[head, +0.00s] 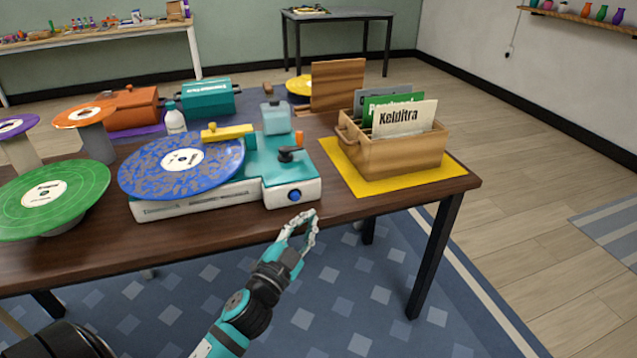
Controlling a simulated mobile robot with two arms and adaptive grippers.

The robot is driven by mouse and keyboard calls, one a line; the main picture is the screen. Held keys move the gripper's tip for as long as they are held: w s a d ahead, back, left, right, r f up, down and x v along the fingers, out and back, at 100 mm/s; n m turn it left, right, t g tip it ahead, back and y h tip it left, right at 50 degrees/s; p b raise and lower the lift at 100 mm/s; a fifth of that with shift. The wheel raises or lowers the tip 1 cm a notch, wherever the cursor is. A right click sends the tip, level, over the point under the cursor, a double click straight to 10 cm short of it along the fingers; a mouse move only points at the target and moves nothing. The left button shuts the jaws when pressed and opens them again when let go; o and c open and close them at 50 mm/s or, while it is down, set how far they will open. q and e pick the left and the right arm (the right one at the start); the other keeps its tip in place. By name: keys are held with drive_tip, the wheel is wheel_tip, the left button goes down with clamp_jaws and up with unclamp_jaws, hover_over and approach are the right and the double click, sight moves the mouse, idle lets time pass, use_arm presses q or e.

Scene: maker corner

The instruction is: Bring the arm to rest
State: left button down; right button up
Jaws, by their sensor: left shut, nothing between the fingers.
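My left gripper (304,224) is shut and empty. It is just off the front edge of the wooden table (345,208), in front of the teal and white record player (220,196). My teal and black left arm comes up from the bottom of the head view. My right gripper is not in view. A blue speckled record (165,178) lies on the player, with a yellow bar (227,132) over its far side.
A wooden crate (405,155) with record sleeves stands on a yellow mat (360,186) at the table's right. A green record (75,195) sits at the left, with other records on stands behind. Orange (133,108) and teal (208,98) boxes stand farther back.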

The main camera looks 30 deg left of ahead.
use_arm(q)
drive_tip(key=s+d+f+n+g, duration=0.1)
drive_tip(key=s+f+n+g, duration=0.2)
drive_tip(key=f, duration=0.9)
drive_tip(key=s+f+n+g, duration=0.15)
drive_tip(key=f+g, duration=0.35)
drive_tip(key=f, duration=0.8)
drive_tip(key=s+d+f+g, duration=0.4)
drive_tip(key=s+f+g, duration=0.1)
drive_tip(key=s+f, duration=0.7)
drive_tip(key=s+d+f+g+h, duration=0.2)
drive_tip(key=s+d+f+g, duration=0.25)
drive_tip(key=s+f, duration=0.5)
drive_tip(key=s+a+r+g+p, duration=0.1)
drive_tip(key=s+a+p, duration=0.1)
drive_tip(key=s+p, duration=1.3)
drive_tip(key=shift+s+r+y+p, duration=0.3)
drive_tip(key=shift+s+r, duration=0.05)
drive_tip(key=shift+s, duration=0.5)
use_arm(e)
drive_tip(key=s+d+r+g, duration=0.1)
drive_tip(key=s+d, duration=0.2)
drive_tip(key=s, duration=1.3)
